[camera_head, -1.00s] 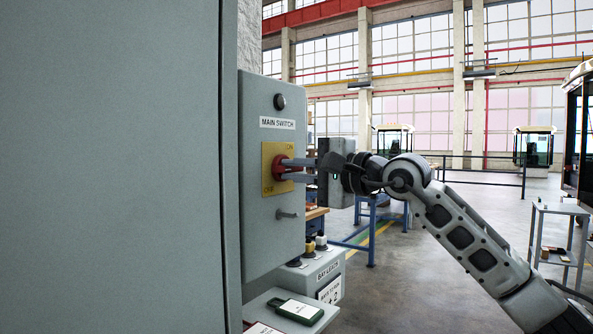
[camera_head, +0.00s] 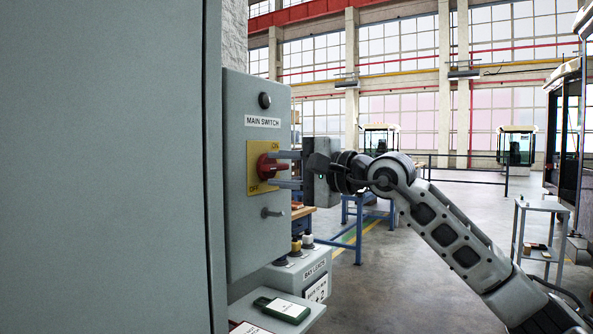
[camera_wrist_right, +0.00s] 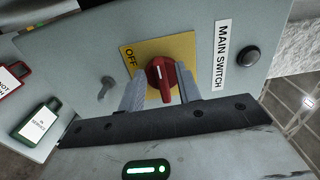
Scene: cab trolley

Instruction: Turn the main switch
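The main switch is a red rotary knob (camera_head: 267,167) on a yellow plate (camera_head: 254,180) marked ON at the top and OFF at the bottom. It sits on a grey box (camera_head: 240,220) labelled MAIN SWITCH. My right gripper (camera_head: 281,169) is at the knob, its two fingers spread above and below it in the head view. The right wrist view shows the knob (camera_wrist_right: 163,80) between the fingers (camera_wrist_right: 160,88), with gaps on both sides. Its white line runs along the finger direction, slightly tilted. The OFF label shows beside it; ON is not readable there. My left gripper is not in view.
A large grey cabinet (camera_head: 105,170) fills the left. Below the switch, a small lever (camera_head: 272,212) sticks out. A cart (camera_head: 540,210) stands right; the floor between is open.

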